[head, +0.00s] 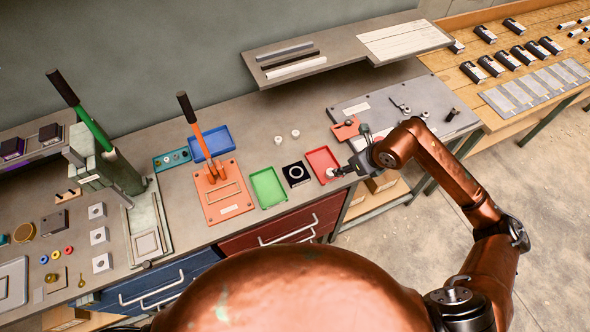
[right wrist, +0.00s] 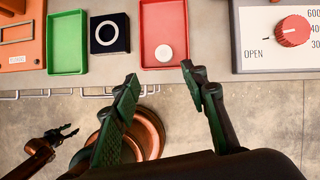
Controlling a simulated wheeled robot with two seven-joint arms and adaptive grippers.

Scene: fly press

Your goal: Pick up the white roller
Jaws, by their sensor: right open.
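A small white round piece, which looks like a white roller, lies in the red tray (head: 318,160). In the right wrist view the white roller (right wrist: 164,53) is inside the red tray (right wrist: 165,20), near its front edge. In the head view the white roller (head: 330,172) shows close to the tip of my right gripper (head: 342,171). In the right wrist view my right gripper (right wrist: 160,78) is open and empty, its fingertips just short of the tray's front edge. My left gripper (right wrist: 67,131) shows small at the left of that view; its jaw state is unclear.
Two more small white cylinders (head: 295,133) stand behind the trays. A black block with a white ring (head: 296,174) and a green tray (head: 268,187) are left of the red tray. A panel with a red knob (right wrist: 292,31) is to the right. Drawers (head: 285,225) are below the bench edge.

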